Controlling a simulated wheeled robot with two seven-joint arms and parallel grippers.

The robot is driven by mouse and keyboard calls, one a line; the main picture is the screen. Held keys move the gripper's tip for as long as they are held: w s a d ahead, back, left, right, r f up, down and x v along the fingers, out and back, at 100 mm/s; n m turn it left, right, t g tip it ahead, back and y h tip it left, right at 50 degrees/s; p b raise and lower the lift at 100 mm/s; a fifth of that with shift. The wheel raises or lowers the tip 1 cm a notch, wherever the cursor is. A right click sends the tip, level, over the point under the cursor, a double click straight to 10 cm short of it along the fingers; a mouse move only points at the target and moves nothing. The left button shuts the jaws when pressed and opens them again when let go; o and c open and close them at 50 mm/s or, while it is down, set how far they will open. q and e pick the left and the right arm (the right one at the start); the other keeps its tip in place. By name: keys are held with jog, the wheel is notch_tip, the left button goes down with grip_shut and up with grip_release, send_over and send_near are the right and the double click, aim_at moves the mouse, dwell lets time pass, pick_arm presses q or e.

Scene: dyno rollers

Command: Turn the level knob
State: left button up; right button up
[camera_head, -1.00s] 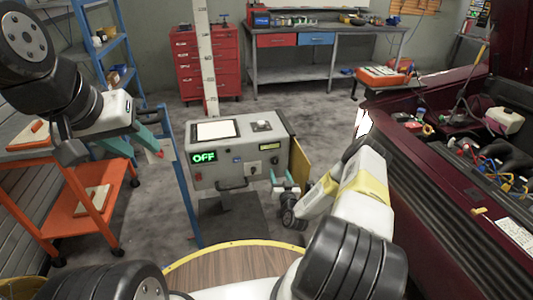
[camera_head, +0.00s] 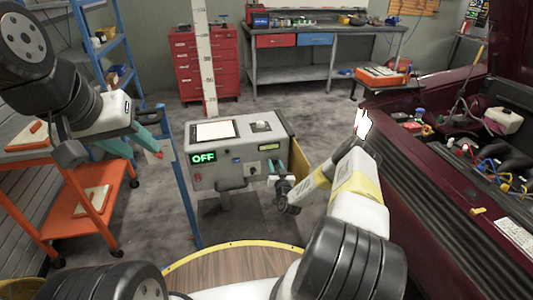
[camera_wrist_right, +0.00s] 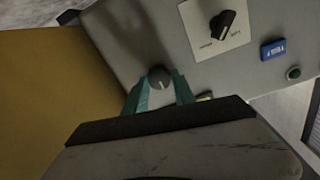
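The grey control box (camera_head: 235,180) stands on the floor ahead, with a lit green "OFF" display (camera_head: 203,158). In the right wrist view, a small round grey knob (camera_wrist_right: 158,78) with a pale mark sits on its panel. A black knob (camera_wrist_right: 222,25) on a white label is further up; I cannot tell from labels which is the level knob. My right gripper (camera_head: 272,172) is at the panel's right side. Its teal fingers (camera_wrist_right: 160,88) straddle the grey knob, apparently with slight gaps; contact is unclear. My left gripper (camera_head: 142,150) is open and empty, left of the box.
A blue switch (camera_wrist_right: 272,49) and a green button (camera_wrist_right: 293,73) are beside the black knob. A yellow panel (camera_wrist_right: 45,100) flanks the box. The dark red car (camera_head: 430,165) is at right, an orange cart (camera_head: 85,205) at left. A round wooden top (camera_head: 225,265) is in front.

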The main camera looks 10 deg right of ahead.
grip_shut()
jog(key=m, duration=0.6)
jog(key=shift+d, duration=0.15)
jog(key=m, duration=0.4)
jog(key=shift+m, duration=0.3)
jog(key=shift+d+m, duration=0.1)
jog(key=shift+m, duration=1.7)
jog(key=shift+f, duration=0.1)
jog(key=o, duration=0.8)
grip_release()
